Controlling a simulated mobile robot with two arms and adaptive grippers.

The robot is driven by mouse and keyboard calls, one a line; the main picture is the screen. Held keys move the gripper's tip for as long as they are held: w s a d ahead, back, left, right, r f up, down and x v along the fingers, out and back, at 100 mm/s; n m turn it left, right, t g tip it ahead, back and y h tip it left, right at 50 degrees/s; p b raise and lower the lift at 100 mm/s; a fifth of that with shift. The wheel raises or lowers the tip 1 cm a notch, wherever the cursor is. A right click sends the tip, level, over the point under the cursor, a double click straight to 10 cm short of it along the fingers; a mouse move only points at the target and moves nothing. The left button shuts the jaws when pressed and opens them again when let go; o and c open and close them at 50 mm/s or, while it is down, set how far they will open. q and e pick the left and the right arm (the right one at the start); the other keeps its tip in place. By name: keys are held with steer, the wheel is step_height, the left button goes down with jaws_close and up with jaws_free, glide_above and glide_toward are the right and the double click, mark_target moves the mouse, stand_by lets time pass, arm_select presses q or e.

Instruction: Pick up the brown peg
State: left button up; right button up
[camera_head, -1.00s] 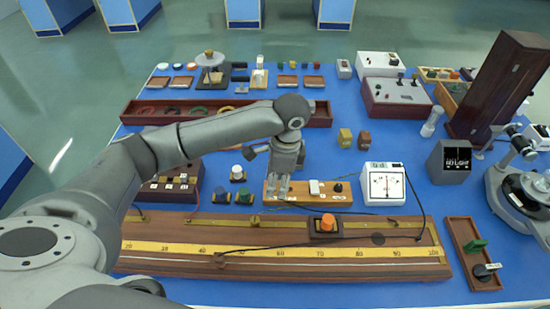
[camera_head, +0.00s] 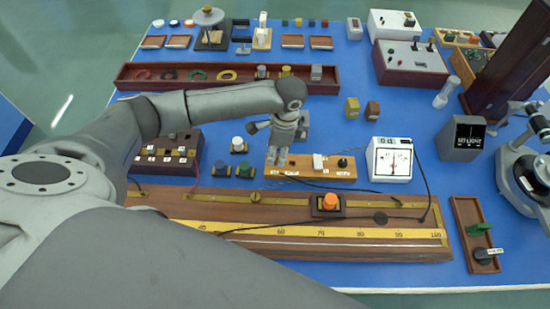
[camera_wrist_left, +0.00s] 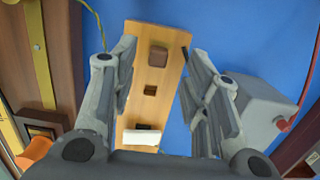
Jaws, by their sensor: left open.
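A small brown square-topped piece (camera_wrist_left: 158,56), which looks like the brown peg, stands on the tan wooden board (camera_wrist_left: 170,75) in the left wrist view. A dark square hole (camera_wrist_left: 150,90) and a white block (camera_wrist_left: 142,136) are on the same board. My left gripper (camera_wrist_left: 157,85) is open, its fingers spread on both sides of the board, with nothing between them. In the head view my left gripper (camera_head: 277,160) points down over the left part of the board (camera_head: 305,173) and hides the peg there. My right gripper is not in view.
A grey block (camera_head: 302,125) stands close behind the gripper; it also shows in the wrist view (camera_wrist_left: 250,108). The long scale bench with an orange knob (camera_head: 330,201) lies in front. A meter (camera_head: 390,160) stands right, a brown plug box (camera_head: 168,153) left. Wires cross nearby.

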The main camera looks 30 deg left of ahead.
arm_select(q)
steer(key=shift+s+a+f, duration=0.1)
steer(key=shift+s+f, duration=0.05)
steer(key=shift+f, duration=0.4)
steer(key=shift+s+f, duration=0.1)
steer(key=shift+f, duration=0.8)
steer(key=shift+w, duration=0.1)
steer(key=shift+c, duration=0.4)
steer(key=c, duration=0.9)
steer(key=shift+o, duration=0.2)
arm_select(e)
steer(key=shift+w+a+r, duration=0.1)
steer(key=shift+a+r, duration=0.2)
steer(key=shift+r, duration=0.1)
arm_select(q)
steer(key=shift+r, duration=0.1)
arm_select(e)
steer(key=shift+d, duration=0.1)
